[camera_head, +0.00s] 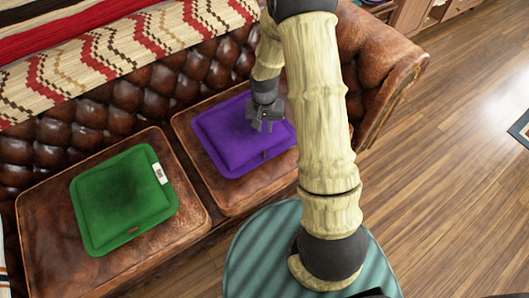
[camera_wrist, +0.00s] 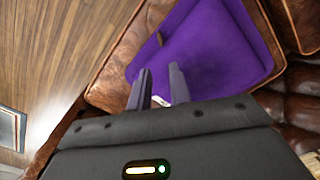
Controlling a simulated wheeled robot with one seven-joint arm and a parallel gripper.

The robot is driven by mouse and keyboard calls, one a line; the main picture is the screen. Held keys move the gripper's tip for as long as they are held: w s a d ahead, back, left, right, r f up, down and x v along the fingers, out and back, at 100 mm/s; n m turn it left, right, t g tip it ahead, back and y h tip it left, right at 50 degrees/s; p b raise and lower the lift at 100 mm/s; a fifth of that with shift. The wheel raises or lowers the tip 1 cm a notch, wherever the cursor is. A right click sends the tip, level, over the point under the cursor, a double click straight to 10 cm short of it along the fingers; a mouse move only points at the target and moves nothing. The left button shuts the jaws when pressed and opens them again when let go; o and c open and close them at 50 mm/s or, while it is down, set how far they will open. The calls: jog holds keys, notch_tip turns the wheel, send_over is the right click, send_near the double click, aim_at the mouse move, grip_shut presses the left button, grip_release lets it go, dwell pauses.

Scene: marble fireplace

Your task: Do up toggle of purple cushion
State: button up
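The purple cushion (camera_head: 222,142) lies flat on the right-hand brown leather seat of the sofa. It fills much of the wrist view (camera_wrist: 215,45). A small dark piece, perhaps the toggle (camera_head: 265,154), sits at its front edge; it also shows in the wrist view (camera_wrist: 160,39). Whether it is fastened cannot be told. My gripper (camera_head: 262,127) is over the cushion's right part, pointing down. In the wrist view its two fingers (camera_wrist: 160,70) are apart, with a small white piece, perhaps a label (camera_wrist: 160,101), visible between them. Contact with the cushion cannot be told.
A green cushion (camera_head: 120,198) with a white label lies on the left seat. The tufted sofa back (camera_head: 130,95) with a patterned blanket (camera_head: 110,50) stands behind, and the sofa armrest (camera_head: 385,65) is at the right.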

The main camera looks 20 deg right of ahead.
aim_at(264, 155)
notch_tip(264, 155, down, 18)
jog(key=shift+r+b, duration=0.25)
jog(key=shift+b, duration=0.8)
grip_shut()
